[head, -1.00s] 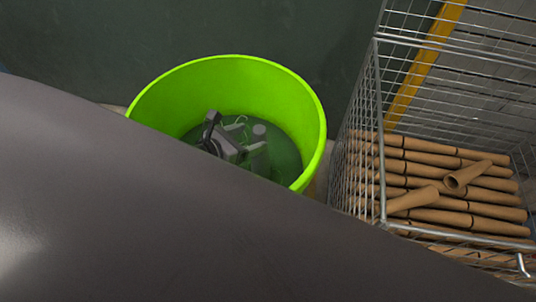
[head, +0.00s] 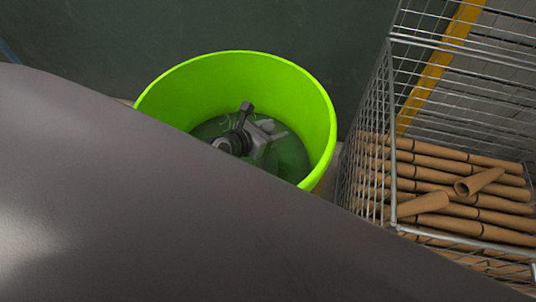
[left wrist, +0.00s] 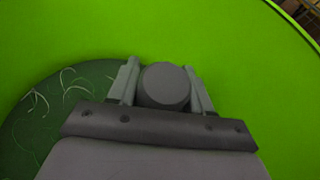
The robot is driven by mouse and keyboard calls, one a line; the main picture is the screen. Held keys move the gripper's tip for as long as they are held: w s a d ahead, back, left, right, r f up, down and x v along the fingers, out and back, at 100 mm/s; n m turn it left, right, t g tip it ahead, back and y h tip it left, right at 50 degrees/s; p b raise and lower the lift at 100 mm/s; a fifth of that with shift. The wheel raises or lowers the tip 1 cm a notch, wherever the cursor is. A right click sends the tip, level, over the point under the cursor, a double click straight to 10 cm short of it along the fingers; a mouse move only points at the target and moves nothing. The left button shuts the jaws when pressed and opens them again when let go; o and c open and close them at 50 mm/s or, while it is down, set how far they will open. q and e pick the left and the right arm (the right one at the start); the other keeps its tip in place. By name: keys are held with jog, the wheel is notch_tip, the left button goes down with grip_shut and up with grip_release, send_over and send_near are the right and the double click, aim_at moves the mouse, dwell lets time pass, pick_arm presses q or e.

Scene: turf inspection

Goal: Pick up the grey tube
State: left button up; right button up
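The grey tube (left wrist: 165,84) shows its round end in the left wrist view, between the two fingers of my left gripper (left wrist: 162,70). The fingers stand apart on either side of it, very close to its sides; firm contact cannot be made out. In the head view my left gripper (head: 262,138) is down inside the bright green bin (head: 300,100), and a small pale grey shape at its fingers looks like the tube. The tube's lower part is hidden. My right gripper is not in view.
Pale curled strands (left wrist: 70,82) lie on the bin's dark green floor. A wire cage (head: 392,140) with several brown tubes (head: 470,200) stands right of the bin. My own arm covers the lower left of the head view.

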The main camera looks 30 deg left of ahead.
pick_arm(q)
jog(key=shift+c, duration=1.2)
jog(key=shift+r, duration=0.1)
